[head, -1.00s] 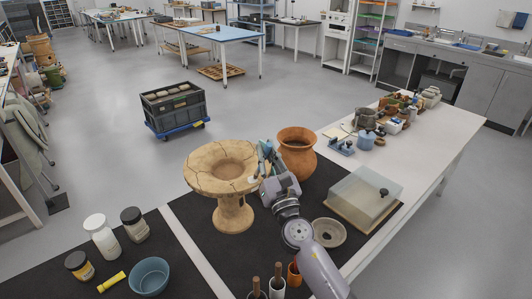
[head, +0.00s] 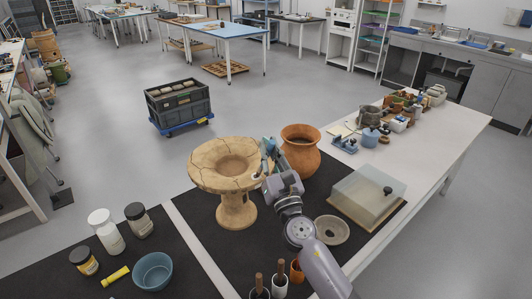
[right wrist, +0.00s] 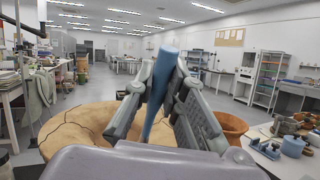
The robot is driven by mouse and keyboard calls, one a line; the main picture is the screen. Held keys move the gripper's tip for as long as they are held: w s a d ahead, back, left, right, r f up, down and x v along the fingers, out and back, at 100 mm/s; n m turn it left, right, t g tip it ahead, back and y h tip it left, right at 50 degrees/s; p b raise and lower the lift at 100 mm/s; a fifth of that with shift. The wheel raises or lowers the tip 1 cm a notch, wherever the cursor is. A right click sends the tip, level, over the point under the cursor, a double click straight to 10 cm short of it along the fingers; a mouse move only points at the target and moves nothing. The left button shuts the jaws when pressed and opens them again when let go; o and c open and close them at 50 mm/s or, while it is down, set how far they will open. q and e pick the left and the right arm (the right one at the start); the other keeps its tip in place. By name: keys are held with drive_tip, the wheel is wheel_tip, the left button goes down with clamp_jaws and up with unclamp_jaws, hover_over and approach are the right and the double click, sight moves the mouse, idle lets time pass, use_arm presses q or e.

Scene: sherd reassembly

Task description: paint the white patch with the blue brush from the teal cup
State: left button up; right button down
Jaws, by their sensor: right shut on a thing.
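My right gripper (head: 270,156) is shut on the blue brush, whose thick blue handle (right wrist: 160,85) stands nearly upright between the fingers in the right wrist view. The gripper is at the right rim of a cracked tan pedestal basin (head: 207,177). A small pale spot (head: 257,174) shows at that rim beside the fingers; I cannot tell whether it is the white patch. The brush tip is hidden. Cups with brown-handled tools stand at the bottom: a dark one (head: 260,294), a white one (head: 280,288) and an orange one (head: 297,272). I cannot make out a teal cup. My left gripper is out of view.
An orange clay jar (head: 301,155) stands close behind and right of my right gripper. A clear-covered box (head: 366,198) and a grey ring-shaped dish (head: 331,230) are to the right. A blue bowl (head: 152,272), jars (head: 108,235) and a yellow tube (head: 116,276) are at left.

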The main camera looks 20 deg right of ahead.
drive_tip(key=shift+s+d, duration=0.1)
drive_tip(key=shift+d, duration=0.05)
drive_tip(key=shift+s+a+f, duration=0.1)
drive_tip(key=shift+s+a, duration=0.1)
drive_tip(key=shift+a, duration=0.75)
idle(0.6)
wheel_tip(320, 180, up, 6)
drive_tip(key=p, duration=0.6)
idle(0.3)
